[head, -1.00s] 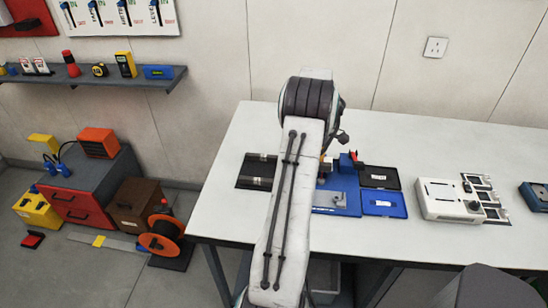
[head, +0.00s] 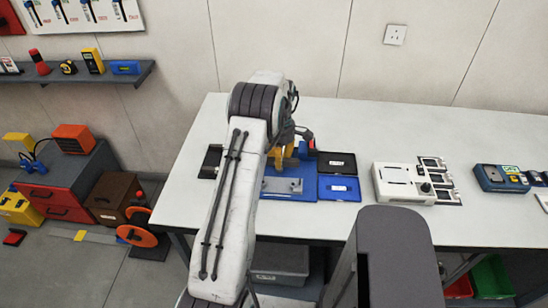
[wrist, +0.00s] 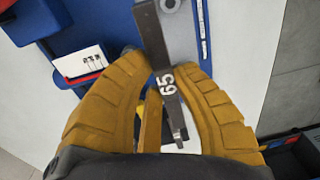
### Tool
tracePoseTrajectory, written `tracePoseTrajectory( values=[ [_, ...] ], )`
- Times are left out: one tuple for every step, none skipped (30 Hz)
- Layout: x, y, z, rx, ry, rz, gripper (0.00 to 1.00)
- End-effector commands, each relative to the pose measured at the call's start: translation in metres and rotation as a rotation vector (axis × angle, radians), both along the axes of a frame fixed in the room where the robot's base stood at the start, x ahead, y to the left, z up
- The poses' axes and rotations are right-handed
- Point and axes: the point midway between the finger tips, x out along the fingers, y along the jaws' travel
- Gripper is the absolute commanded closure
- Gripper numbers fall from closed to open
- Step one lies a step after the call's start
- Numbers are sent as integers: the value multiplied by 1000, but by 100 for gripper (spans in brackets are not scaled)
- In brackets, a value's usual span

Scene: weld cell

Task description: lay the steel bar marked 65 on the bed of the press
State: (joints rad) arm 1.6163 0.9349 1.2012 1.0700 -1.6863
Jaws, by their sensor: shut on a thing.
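The steel bar marked 65 (wrist: 167,84) is a dark flat strip with white digits. My gripper (wrist: 172,82) is shut on it, with yellow-brown fingers on both sides. The bar's far end overlaps a grey block on blue in the wrist view; I cannot tell whether it touches. In the head view my gripper (head: 284,156) is at the back of the blue press (head: 299,170), above the table. The press has a grey bed (head: 283,186) at its front. My arm hides part of the press, and the bar is not distinguishable in the head view.
Right of the press are a black tray (head: 337,162) and a blue tray (head: 340,188). A white device (head: 402,183) stands further right, with a blue-grey meter (head: 500,178) beyond. A dark holder (head: 210,160) lies left of my arm. The back of the table is clear.

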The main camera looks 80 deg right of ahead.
Motion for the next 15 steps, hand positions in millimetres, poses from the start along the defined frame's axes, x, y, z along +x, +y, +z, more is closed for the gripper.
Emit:
tracePoseTrajectory(
  values=[
    [0, 0, -2, -2, 0, 0, 100],
    [0, 0, -3, -1, 0, 0, 100],
    [0, 0, -4, -1, 0, 0, 100],
    [0, 0, -6, -1, 0, 0, 100],
    [0, 0, -7, -1, 0, 0, 100],
    [0, 0, -9, -1, 0, 0, 100],
    [0, 0, -11, -1, 0, 1, 100],
    [0, 0, -13, 0, 0, 1, 100],
    [0, 0, -16, 0, 0, 1, 100],
    [0, 0, -18, 0, 0, 1, 100],
    [0, 0, -20, 0, 0, 1, 100],
    [0, 0, -23, 0, 0, 1, 100],
    [0, 0, -25, 0, 0, 1, 100],
    [0, 0, -27, 0, 0, 1, 100],
    [0, 0, -30, 0, 0, 1, 100]
  ],
)
